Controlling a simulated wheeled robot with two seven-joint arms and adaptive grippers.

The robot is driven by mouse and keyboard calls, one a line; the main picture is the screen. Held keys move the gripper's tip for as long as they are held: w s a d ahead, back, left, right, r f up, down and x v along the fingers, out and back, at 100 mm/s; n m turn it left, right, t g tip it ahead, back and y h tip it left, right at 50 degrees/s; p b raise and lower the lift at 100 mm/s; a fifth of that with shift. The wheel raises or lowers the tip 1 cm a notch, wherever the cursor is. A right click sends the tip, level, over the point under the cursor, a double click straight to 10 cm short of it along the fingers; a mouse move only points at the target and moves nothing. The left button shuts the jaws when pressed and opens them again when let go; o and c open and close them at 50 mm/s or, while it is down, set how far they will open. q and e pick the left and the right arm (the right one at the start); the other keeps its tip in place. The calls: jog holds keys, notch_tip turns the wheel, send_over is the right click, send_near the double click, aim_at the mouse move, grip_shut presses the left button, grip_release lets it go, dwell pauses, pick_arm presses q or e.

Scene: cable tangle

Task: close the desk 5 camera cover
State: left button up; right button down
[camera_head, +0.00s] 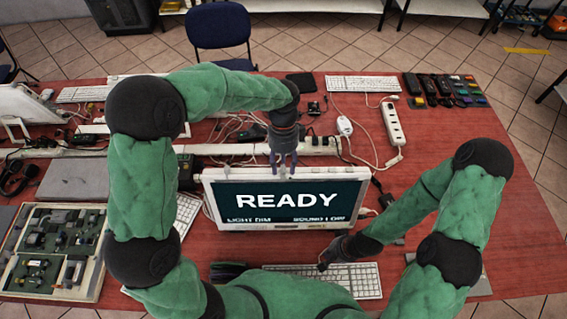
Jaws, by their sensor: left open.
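A white-framed monitor (215,200) stands upright on the red desk, its dark screen reading READY with a smaller line on light and sound below. My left gripper (283,168) points down at the middle of the monitor's top edge, fingers apart, with nothing seen between them. The camera cover is too small to make out; the top edge there is partly behind the fingers. Whether the fingers touch the frame I cannot tell. My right gripper (324,262) is low in front of the monitor, at the keyboard (360,280); its fingers are too small and dark to read.
The red desk (430,180) has bare room on the right. Cables and a white power strip (393,124) lie behind the monitor. A box of electronic parts (52,250) lies at left. Another keyboard (362,84) lies at the back. A blue chair (219,30) stands beyond.

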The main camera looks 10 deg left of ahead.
pick_arm(q)
jog(key=shift+f, duration=0.1)
grip_shut()
jog(key=shift+w+d+p, duration=0.2)
jog(key=shift+d+p, duration=0.25)
jog(key=shift+d, duration=0.8)
jog(key=shift+a, duration=0.1)
jog(key=c, duration=0.5)
grip_release()
jog(key=o, duration=0.5)
jog(key=shift+d, duration=0.3)
jog(key=shift+a, duration=0.15)
